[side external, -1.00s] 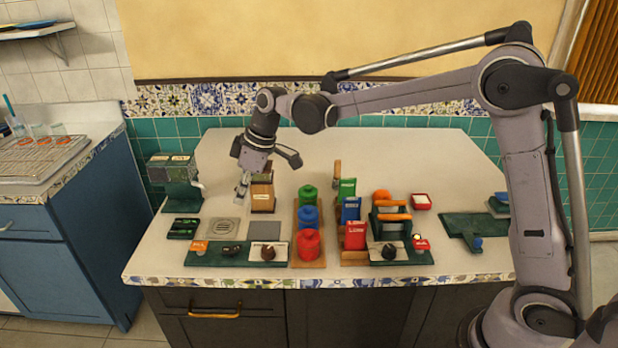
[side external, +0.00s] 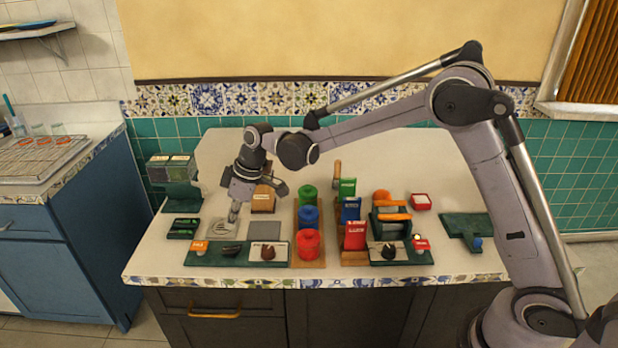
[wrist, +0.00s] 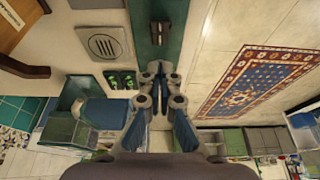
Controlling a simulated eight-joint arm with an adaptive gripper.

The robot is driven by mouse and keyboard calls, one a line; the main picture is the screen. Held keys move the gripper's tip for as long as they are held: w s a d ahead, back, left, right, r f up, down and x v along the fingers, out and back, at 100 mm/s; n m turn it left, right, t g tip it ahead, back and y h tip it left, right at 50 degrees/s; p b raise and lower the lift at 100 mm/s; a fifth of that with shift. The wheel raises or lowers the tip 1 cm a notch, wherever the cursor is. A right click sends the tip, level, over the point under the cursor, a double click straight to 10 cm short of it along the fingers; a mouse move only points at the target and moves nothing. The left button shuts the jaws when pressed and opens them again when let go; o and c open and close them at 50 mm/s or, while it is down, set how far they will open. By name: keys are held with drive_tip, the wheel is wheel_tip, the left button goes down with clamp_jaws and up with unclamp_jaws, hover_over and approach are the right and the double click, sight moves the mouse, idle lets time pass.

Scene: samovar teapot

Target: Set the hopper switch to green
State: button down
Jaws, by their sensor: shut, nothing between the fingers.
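A long green panel (side external: 205,259) lies along the counter's front left edge. It carries an orange tag (side external: 200,247), a small dark switch (side external: 231,249) and a dark brown knob (side external: 267,253) on a white plate. I cannot read which control is the hopper switch. A hopper-like green machine (side external: 172,180) with a clear top stands at the back left. My gripper (side external: 233,219) points down, shut and empty, above the counter just behind the panel. In the wrist view my shut fingertips (wrist: 159,80) lie below the panel's dark switch (wrist: 158,33), apart from it in the picture.
A square metal grille (side external: 220,229) and a dark tray with green marks (side external: 183,228) lie by my gripper. Red, blue and green canisters (side external: 309,243) stand to the right, then upright packets (side external: 355,236) and a second panel (side external: 400,257). A wooden box (side external: 263,200) stands behind.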

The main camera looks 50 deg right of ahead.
sight(238, 247)
wheel_tip(238, 247, down, 5)
drive_tip(key=shift+d+r, duration=0.1)
drive_tip(key=shift+s+d+f, duration=0.15)
drive_tip(key=shift+s+f, duration=0.1)
drive_tip(key=shift+f, duration=0.35)
drive_tip(key=shift+s+d+f+t+y, duration=0.3)
drive_tip(key=shift+f+t+y, duration=0.1)
drive_tip(key=shift+f, duration=0.1)
drive_tip(key=shift+w+a, duration=0.15)
drive_tip(key=shift+w+a+r, duration=0.35)
drive_tip(key=shift+w+a, duration=0.1)
